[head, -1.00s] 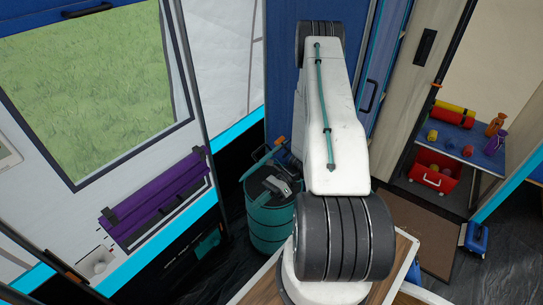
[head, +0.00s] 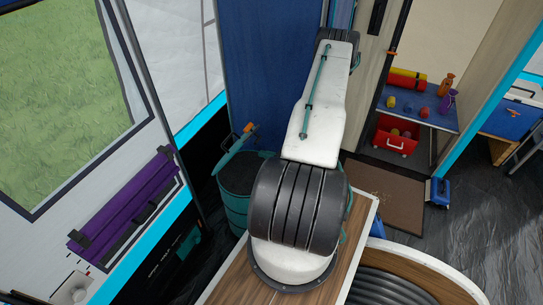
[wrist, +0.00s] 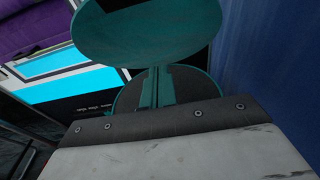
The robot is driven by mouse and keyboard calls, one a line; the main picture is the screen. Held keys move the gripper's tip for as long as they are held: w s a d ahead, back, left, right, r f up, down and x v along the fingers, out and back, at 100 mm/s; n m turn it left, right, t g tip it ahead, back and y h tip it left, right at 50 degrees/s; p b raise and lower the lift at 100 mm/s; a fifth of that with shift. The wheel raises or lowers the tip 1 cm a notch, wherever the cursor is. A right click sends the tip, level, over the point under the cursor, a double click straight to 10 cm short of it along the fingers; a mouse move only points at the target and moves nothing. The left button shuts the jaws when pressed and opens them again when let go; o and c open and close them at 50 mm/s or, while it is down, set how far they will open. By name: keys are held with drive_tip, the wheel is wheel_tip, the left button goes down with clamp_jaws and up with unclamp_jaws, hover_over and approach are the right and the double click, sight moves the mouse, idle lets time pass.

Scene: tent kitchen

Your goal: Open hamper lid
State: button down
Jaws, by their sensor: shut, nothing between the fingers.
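The teal hamper (head: 236,212) stands on the floor left of my arm in the head view. Its lid (head: 232,150), with an orange handle (head: 248,128), is raised and tilted over the far left side, and the dark opening (head: 240,175) shows. In the wrist view the raised lid (wrist: 150,32) is a broad teal disc at the top, with the round hamper rim (wrist: 215,88) below it. My gripper (wrist: 155,72) is shut and empty in front of the hamper in the wrist view. In the head view my gripper is hidden behind my arm.
A purple rolled cover (head: 125,207) hangs on the left wall. A blue panel (head: 265,70) stands behind the hamper. A wooden counter (head: 232,280) is close in front. A shelf with a red crate (head: 396,136) and a brown mat (head: 388,190) are at right.

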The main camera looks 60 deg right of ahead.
drive_tip(key=w+r, duration=0.1)
drive_tip(key=w, duration=0.6)
drive_tip(key=shift+w+a+r, duration=0.15)
drive_tip(key=shift+a+r, duration=0.2)
drive_tip(key=shift+r, duration=0.1)
drive_tip(key=w+r+g, duration=0.1)
drive_tip(key=w, duration=0.1)
drive_tip(key=w+r+g, duration=0.2)
drive_tip(key=w, duration=0.1)
drive_tip(key=w+r+g, duration=0.2)
drive_tip(key=w, duration=0.1)
drive_tip(key=shift+a, duration=0.35)
drive_tip(key=shift+w+r, duration=0.2)
drive_tip(key=shift+w, duration=1)
